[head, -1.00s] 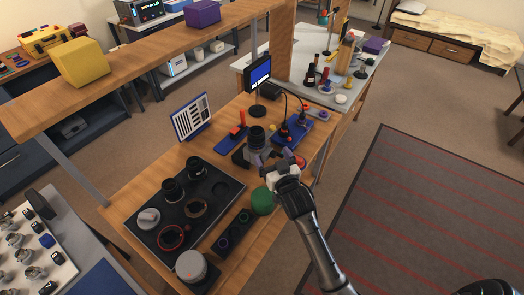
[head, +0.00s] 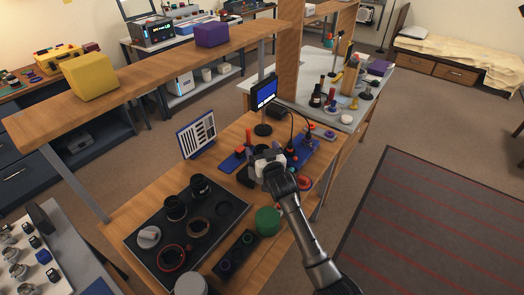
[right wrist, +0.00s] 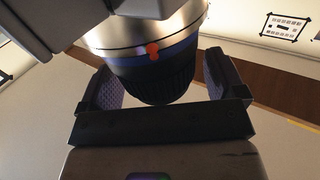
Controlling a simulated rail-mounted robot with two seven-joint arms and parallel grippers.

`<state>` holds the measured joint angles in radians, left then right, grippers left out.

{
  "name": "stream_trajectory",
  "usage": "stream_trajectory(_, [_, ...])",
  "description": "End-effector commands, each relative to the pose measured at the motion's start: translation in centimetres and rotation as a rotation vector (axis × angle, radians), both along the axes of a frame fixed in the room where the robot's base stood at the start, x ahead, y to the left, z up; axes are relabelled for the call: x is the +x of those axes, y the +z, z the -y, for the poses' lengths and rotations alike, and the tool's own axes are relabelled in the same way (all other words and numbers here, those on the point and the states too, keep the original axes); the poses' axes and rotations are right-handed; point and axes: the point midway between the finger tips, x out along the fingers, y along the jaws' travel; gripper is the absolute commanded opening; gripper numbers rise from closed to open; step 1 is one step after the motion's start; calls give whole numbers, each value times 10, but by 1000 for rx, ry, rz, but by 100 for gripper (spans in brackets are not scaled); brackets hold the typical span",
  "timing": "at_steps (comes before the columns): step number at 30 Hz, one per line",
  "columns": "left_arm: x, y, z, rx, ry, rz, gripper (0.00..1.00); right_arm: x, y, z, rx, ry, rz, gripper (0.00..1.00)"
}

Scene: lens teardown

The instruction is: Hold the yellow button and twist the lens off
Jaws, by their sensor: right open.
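The lens (right wrist: 155,60) fills the upper middle of the right wrist view. It has a silver barrel, a blue ring with a red dot, and a dark ribbed end. My right gripper (right wrist: 165,88) is open, with one purple-grey padded finger on each side of the lens's dark end. A gap shows beside the left finger; contact on the right is unclear. In the head view my right gripper (head: 264,160) is over the workbench and hides the lens and its mount. I cannot make out the yellow button. My left gripper is out of view.
A black tray (head: 241,207) with several lens parts lies at the front left of the bench. A green cylinder (head: 268,221) stands close beside my right arm. A striped chart (head: 196,134) and a small monitor (head: 264,92) stand behind. A blue base (head: 304,150) with cables lies right.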

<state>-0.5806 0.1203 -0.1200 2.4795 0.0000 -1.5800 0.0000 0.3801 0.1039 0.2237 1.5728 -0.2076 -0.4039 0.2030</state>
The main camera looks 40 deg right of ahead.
Motion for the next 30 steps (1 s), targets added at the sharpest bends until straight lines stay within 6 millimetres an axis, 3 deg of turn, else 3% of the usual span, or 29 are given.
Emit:
stream_trajectory(12, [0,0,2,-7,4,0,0,3,0,1,0,0,0,88])
stream_trajectory(30, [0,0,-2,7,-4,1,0,3,0,1,0,0,0,31])
